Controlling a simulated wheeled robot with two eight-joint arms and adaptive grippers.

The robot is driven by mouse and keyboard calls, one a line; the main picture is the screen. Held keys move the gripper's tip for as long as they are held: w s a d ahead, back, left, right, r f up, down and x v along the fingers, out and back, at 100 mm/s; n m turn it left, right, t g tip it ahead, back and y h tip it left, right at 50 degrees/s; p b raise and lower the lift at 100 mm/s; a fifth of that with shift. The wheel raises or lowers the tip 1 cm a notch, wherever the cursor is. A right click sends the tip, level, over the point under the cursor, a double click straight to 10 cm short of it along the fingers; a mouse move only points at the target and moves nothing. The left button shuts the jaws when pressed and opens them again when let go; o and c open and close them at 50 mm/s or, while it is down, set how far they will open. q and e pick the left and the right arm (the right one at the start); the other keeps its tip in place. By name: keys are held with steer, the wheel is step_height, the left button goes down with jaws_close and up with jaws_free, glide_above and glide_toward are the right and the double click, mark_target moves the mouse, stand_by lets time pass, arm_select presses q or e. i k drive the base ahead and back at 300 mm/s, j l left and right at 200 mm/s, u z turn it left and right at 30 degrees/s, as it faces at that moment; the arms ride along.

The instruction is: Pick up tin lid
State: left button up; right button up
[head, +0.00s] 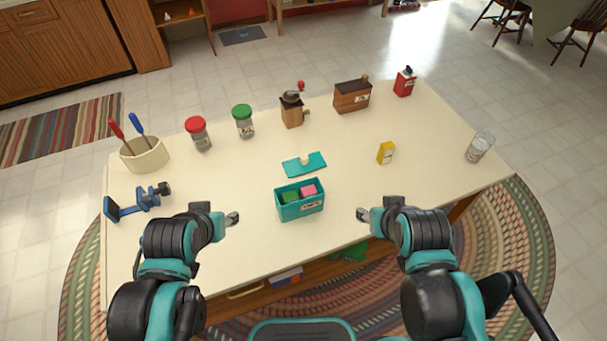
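The teal tin lid (304,164) with a small pale knob lies flat on the table, just behind the tin. The open teal tin (300,208) stands near the table's front middle, with a green block (290,196) and a pink block (309,190) inside. My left gripper (233,218) is above the table to the left of the tin, apart from it. My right gripper (362,214) is to the right of the tin, also apart from it. Both look empty; their fingers are too small to tell whether they are open.
Jars with red (199,135) and green lids (243,122), a grinder (292,110), a wooden box (352,96) and a red tin (404,82) stand along the back. A yellow box (386,153) and glass (479,148) are right; a crock (145,155) and blue clamp (138,202) left.

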mark_target(304, 164)
steer(key=i+l+u, duration=0.1)
steer(key=l+u, duration=0.25)
steer(key=l, duration=0.15)
steer(key=l+u, duration=0.3)
steer(key=l, duration=0.15)
steer(key=i+l, duration=0.2)
steer(key=l, duration=0.15)
